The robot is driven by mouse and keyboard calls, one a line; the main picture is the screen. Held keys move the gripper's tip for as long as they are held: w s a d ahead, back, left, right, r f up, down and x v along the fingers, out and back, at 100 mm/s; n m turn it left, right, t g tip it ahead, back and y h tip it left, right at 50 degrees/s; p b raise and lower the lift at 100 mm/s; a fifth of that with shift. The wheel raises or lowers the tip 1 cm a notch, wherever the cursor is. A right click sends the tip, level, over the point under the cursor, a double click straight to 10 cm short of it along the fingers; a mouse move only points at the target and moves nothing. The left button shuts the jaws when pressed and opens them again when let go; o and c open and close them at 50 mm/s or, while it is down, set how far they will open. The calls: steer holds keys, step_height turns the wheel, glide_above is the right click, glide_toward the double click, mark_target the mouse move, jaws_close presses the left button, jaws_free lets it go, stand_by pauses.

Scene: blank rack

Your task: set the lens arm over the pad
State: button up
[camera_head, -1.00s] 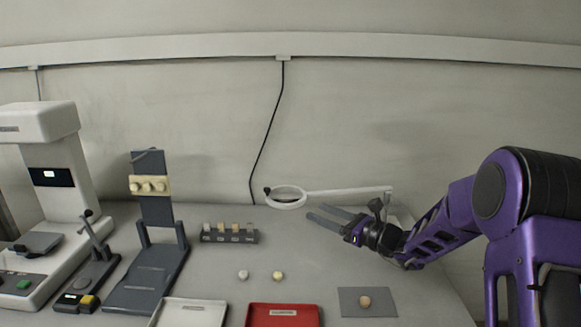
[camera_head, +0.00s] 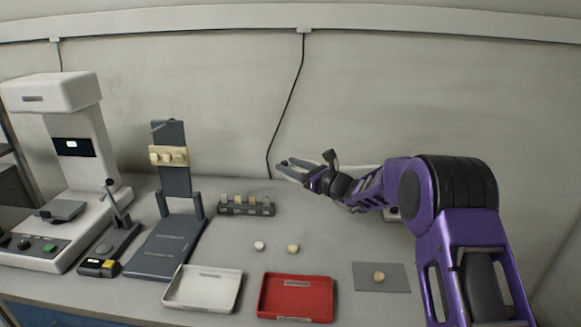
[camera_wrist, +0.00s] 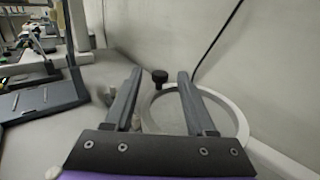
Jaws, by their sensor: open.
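The lens arm (camera_head: 358,167) is white. In the head view, my gripper and arm cover most of it, including nearly all of its lens ring. In the wrist view, the white lens ring (camera_wrist: 238,118) lies below and partly behind my fingers, and a black knob (camera_wrist: 160,76) shows between and just beyond the fingertips. My gripper (camera_head: 281,167) is open, with nothing held; its fingers also show in the wrist view (camera_wrist: 159,78). I cannot tell whether they touch the ring. The flat grey pad (camera_head: 399,284) lies at front right with a round beige piece (camera_head: 379,277) on it.
A white tray (camera_head: 174,303) and a red tray (camera_head: 297,313) sit at the front. Two small round pieces (camera_head: 259,245) (camera_head: 293,249) lie behind them. A dark block with several pegs (camera_head: 246,212), a grey stand (camera_head: 170,245) and a white machine (camera_head: 85,185) stand left.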

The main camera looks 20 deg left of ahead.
jaws_close()
stand_by(0.3)
stand_by(1.2)
